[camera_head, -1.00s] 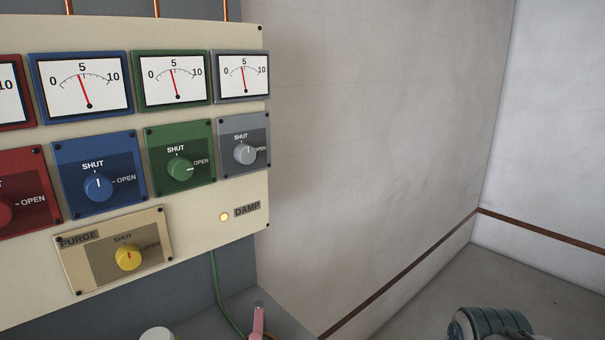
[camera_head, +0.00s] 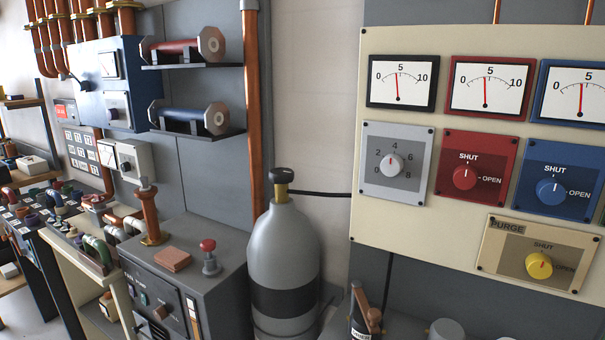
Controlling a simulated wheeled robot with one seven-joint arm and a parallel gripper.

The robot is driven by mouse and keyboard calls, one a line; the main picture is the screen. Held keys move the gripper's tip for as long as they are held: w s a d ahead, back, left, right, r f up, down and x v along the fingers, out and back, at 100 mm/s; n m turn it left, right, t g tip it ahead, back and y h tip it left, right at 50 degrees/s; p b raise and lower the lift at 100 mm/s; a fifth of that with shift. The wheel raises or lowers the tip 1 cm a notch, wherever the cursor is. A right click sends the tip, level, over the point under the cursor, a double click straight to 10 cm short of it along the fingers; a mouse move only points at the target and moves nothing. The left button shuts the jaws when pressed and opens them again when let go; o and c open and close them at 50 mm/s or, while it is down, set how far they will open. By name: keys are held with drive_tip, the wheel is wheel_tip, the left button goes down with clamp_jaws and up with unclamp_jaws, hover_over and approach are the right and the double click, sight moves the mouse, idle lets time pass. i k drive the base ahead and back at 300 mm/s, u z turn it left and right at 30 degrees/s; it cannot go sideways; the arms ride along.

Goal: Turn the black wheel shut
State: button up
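A small black wheel (camera_head: 282,174) sits on the brass valve (camera_head: 281,192) at the top of a grey gas cylinder (camera_head: 285,247). The cylinder stands upright in the middle of the view and has a dark band around it. A black hose runs from the valve to the right, towards the cream panel. I cannot tell from here whether the wheel is open or shut. My gripper is not in view.
A cream panel (camera_head: 399,223) with gauges and knobs is on the right. A grey cabinet (camera_head: 219,243) with a red-topped knob (camera_head: 208,245) stands left of the cylinder. A copper pipe (camera_head: 252,100) runs upright behind it. Cluttered benches fill the far left.

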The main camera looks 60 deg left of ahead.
sight(279, 175)
drive_tip(key=u, duration=2.45)
drive_tip(key=k, duration=1.15)
drive_tip(key=u, duration=0.75)
drive_tip(key=i, duration=1.2)
drive_tip(key=z, duration=0.45)
